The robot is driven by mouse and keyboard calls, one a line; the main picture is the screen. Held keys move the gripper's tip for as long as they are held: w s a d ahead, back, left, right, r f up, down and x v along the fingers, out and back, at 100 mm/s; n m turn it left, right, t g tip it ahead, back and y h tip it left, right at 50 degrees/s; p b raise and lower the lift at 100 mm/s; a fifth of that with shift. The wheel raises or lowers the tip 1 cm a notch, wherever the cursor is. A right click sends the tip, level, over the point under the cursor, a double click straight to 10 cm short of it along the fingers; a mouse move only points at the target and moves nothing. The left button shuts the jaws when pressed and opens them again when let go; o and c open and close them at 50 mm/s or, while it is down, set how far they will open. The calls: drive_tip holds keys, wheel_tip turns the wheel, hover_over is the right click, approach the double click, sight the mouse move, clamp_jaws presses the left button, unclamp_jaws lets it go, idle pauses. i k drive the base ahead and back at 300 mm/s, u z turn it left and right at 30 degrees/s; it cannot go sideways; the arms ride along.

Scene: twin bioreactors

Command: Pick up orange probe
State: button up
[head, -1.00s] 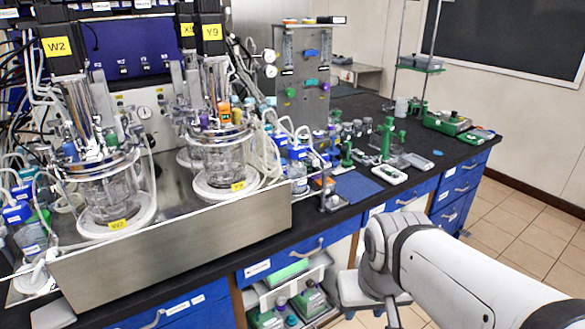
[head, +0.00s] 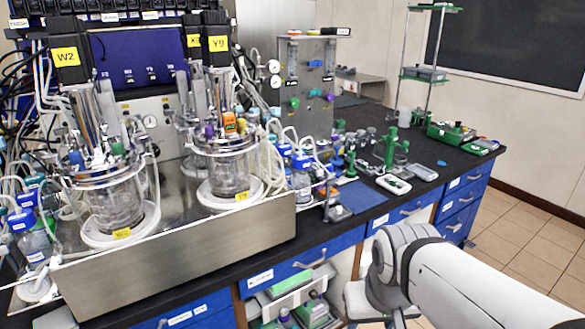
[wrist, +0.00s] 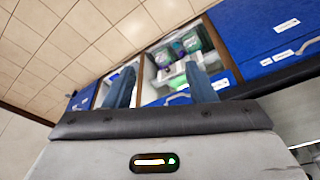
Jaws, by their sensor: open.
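An orange probe (head: 230,122) stands upright in the lid of the right glass vessel (head: 229,175), below the yellow Y9 label. Its lower part is hidden by the lid and neighbouring fittings. My gripper (wrist: 162,76) shows in the wrist view with two blue-grey fingers spread apart and nothing between them. It faces the cabinet fronts and the tiled floor, and the orange probe is not in that view. In the head view my arm comes in from the lower right, in front of the bench and well apart from the vessels.
A second vessel (head: 111,205), marked W2, stands at left in the same steel tray (head: 190,238). Tubes and blue-capped bottles crowd both vessels. Blue drawers (head: 300,262) and open shelves (head: 292,309) lie below the black bench top. Green stands (head: 391,150) occupy the bench at right.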

sight(229, 118)
drive_tip(key=z, duration=1)
drive_tip(key=k, duration=1.1)
drive_tip(key=u, duration=0.75)
drive_tip(key=i, duration=1)
drive_tip(key=u, duration=0.1)
